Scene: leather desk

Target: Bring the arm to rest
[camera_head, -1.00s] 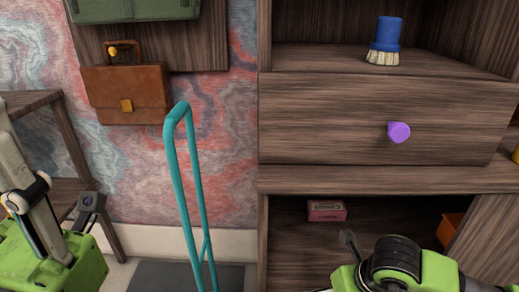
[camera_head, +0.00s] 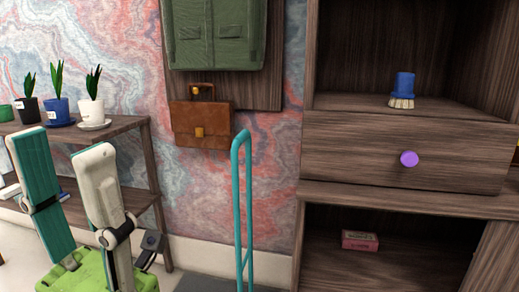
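My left gripper (camera_head: 70,158) stands at the lower left with its two fingers pointing up. The fingers are apart with a gap between them, and I see nothing held there. Its green body shows at the bottom edge, with a small dark camera beside it. The gripper is in front of the wooden shelf with plants and clear of the cabinet. My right gripper does not show in the head view.
A wooden shelf (camera_head: 130,135) holds several potted plants at left. A brown briefcase (camera_head: 200,125) and green bag (camera_head: 215,35) hang on a board. A teal handle (camera_head: 249,210) stands mid-view. The cabinet (camera_head: 400,200) holds a blue brush (camera_head: 403,88) and pink box (camera_head: 360,241).

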